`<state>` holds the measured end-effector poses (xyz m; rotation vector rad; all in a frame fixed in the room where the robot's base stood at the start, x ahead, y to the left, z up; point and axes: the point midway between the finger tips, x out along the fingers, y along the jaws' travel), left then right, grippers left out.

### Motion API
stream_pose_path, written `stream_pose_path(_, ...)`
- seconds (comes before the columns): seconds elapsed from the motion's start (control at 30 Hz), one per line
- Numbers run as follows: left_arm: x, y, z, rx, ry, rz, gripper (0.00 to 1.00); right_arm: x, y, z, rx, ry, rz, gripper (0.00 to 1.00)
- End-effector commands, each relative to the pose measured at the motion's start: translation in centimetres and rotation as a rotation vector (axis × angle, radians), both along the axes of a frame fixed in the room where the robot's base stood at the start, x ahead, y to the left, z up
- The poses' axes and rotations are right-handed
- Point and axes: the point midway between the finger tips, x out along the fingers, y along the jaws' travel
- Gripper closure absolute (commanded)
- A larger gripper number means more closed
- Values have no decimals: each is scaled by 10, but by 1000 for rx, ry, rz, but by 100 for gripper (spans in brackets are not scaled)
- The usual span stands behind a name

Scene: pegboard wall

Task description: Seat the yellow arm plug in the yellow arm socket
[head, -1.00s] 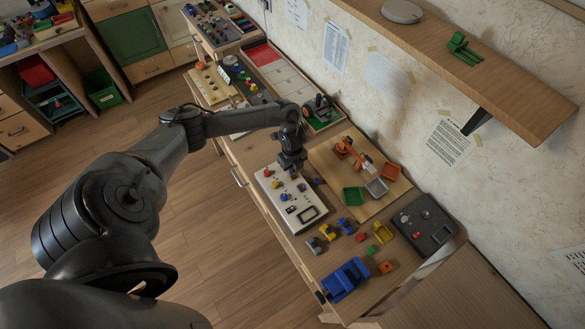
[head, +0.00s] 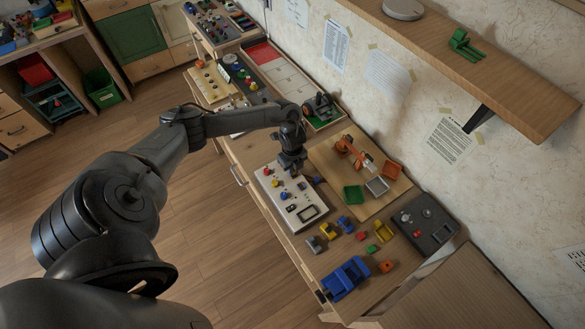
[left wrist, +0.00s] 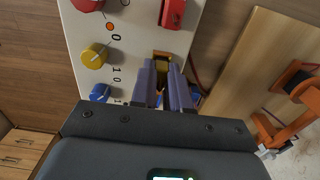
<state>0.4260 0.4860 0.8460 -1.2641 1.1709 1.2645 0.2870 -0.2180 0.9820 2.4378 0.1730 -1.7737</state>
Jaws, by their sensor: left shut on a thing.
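My left gripper (head: 292,166) hangs over the back edge of the white control panel (head: 312,216), pointing down. In the left wrist view its two grey-violet fingers (left wrist: 165,78) are close together. A small dull yellow piece (left wrist: 161,62) shows between and just beyond the fingertips, and the gripper is shut on it. It looks like the yellow arm plug, but most of it is hidden by the fingers. I cannot make out the yellow arm socket. My right gripper is not in view.
The panel carries a yellow knob (left wrist: 95,56), a blue knob (left wrist: 100,92) and a red block (left wrist: 173,12). A board with an orange toy arm (head: 352,150) and small trays stands to the right. Loose blocks and a blue truck (head: 347,278) lie in front.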

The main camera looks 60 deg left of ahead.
Motion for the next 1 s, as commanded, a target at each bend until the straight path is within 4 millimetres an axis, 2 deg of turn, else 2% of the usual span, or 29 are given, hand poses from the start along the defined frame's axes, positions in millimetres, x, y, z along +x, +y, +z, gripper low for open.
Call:
stream_pose_path(0.17,0,0,-6,0,0,0,100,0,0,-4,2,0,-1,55)
stream_pose_path(0.2,0,0,-5,0,-1,0,83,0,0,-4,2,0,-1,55)
stream_pose_path(0.4,0,0,-5,0,0,0,55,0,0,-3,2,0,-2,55)
stream_pose_path(0.77,0,0,-3,0,0,0,55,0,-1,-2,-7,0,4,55)
stream_pose_path(1.0,0,0,9,0,-1,0,55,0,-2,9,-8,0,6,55)
